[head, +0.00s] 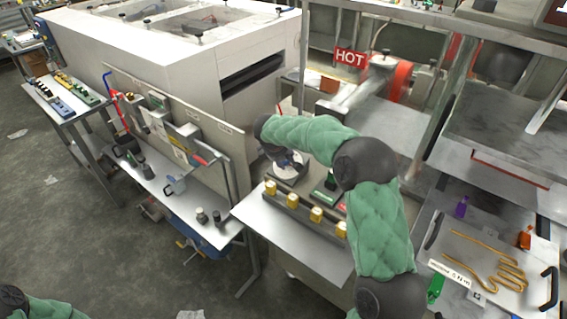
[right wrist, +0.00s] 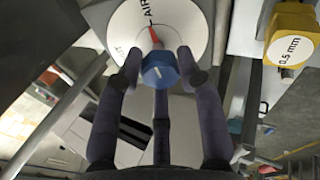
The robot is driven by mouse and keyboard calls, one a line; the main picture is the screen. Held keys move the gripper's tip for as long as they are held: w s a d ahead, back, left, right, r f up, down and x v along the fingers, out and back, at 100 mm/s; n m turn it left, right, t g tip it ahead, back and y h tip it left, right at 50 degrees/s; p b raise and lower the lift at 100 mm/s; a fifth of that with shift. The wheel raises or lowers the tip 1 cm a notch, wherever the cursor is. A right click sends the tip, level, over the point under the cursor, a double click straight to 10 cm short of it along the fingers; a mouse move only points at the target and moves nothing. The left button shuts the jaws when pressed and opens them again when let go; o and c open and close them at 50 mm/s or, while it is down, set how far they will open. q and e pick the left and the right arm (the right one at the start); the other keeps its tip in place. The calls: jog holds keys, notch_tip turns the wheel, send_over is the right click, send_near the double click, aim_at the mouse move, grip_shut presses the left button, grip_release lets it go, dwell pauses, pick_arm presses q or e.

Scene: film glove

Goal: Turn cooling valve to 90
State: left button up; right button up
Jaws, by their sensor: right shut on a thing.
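In the head view my right gripper (head: 290,160) is over the white dial plate (head: 288,176) on the bench, and the knob is hard to make out there. My left arm shows only at the bottom left corner, and its gripper is out of view.
A row of yellow blocks (head: 293,206) stands in front of the dial, close to my right arm. One yellow block in the wrist view reads "0.5 mm" (right wrist: 289,48). A red HOT sign (head: 350,57) is behind.

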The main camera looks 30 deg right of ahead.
jog(key=shift+s+f+m+b, duration=0.1)
jog(key=shift+m+b, duration=0.25)
jog(key=shift+m, duration=0.15)
jog(key=o, duration=1.1)
jog(key=shift+o, duration=0.2)
jog(key=v, duration=1.2)
